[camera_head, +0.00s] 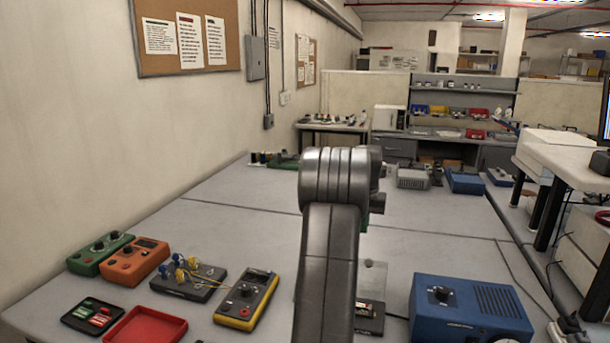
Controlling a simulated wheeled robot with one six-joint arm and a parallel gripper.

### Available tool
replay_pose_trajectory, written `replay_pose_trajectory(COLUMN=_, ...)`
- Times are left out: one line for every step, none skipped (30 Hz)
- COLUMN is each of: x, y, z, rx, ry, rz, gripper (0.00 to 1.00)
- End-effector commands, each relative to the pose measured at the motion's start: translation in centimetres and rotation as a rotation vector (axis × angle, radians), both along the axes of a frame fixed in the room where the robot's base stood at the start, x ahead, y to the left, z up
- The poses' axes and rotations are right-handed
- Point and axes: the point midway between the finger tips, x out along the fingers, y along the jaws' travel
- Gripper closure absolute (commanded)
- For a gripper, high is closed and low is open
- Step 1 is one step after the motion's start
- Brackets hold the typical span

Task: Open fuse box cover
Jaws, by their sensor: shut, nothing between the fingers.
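A small dark box (370,318) that looks like the fuse box sits on the table just right of my arm, with its left part hidden. Small parts show inside it. A pale, see-through panel (375,276) stands up at its back edge and looks like the cover, raised. My arm blocks the left side of both. My gripper is hidden behind my own arm, so its fingers and any contact with the cover cannot be seen.
A blue power unit (468,308) stands close to the right. A yellow-edged meter (246,300), a red tray (147,328), a black block with yellow and blue plugs (188,282) and an orange device (135,262) are at left. The table middle is mostly clear.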

Motion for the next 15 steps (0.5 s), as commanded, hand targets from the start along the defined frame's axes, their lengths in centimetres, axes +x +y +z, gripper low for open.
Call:
replay_pose_trajectory(x=-0.1, y=0.0, z=1.1, rx=0.0, ry=-0.005, rz=0.0, gripper=1.0)
replay_pose_trajectory(x=-0.2, y=0.1, z=1.7, rx=0.0, ry=-0.004, rz=0.0, gripper=1.0)
replay_pose_trajectory(x=-0.1, y=0.0, z=2.1, rx=0.003, ry=0.006, rz=0.003, gripper=1.0)
replay_pose_trajectory(x=0.0, y=-0.2, z=1.9, rx=0.01, ry=0.024, rz=0.01, gripper=1.0)
replay_pose_trajectory(x=0.1, y=-0.3, z=1.8, rx=0.015, ry=0.037, rz=0.018, gripper=1.0)
replay_pose_trajectory(x=0.2, y=-0.5, z=1.7, rx=0.022, ry=0.054, rz=0.028, gripper=1.0)
replay_pose_trajectory(x=0.3, y=-0.6, z=1.6, rx=0.028, ry=0.067, rz=0.034, gripper=1.0)
replay_pose_trajectory(x=0.4, y=-0.7, z=1.5, rx=0.035, ry=0.077, rz=0.042, gripper=1.0)
replay_pose_trajectory(x=0.4, y=-0.8, z=1.3, rx=0.044, ry=0.096, rz=0.052, gripper=1.0)
replay_pose_trajectory(x=0.5, y=-1.0, z=1.2, rx=0.05, ry=0.105, rz=0.059, gripper=1.0)
replay_pose_trajectory(x=0.5, y=-1.1, z=1.1, rx=0.057, ry=0.118, rz=0.066, gripper=1.0)
replay_pose_trajectory(x=0.6, y=-1.3, z=1.0, rx=0.065, ry=0.133, rz=0.077, gripper=1.0)
replay_pose_trajectory(x=0.6, y=-1.4, z=0.8, rx=0.072, ry=0.146, rz=0.083, gripper=1.0)
replay_pose_trajectory(x=0.7, y=-1.5, z=0.7, rx=0.079, ry=0.156, rz=0.092, gripper=1.0)
replay_pose_trajectory(x=0.7, y=-1.6, z=0.6, rx=0.09, ry=0.172, rz=0.103, gripper=1.0)
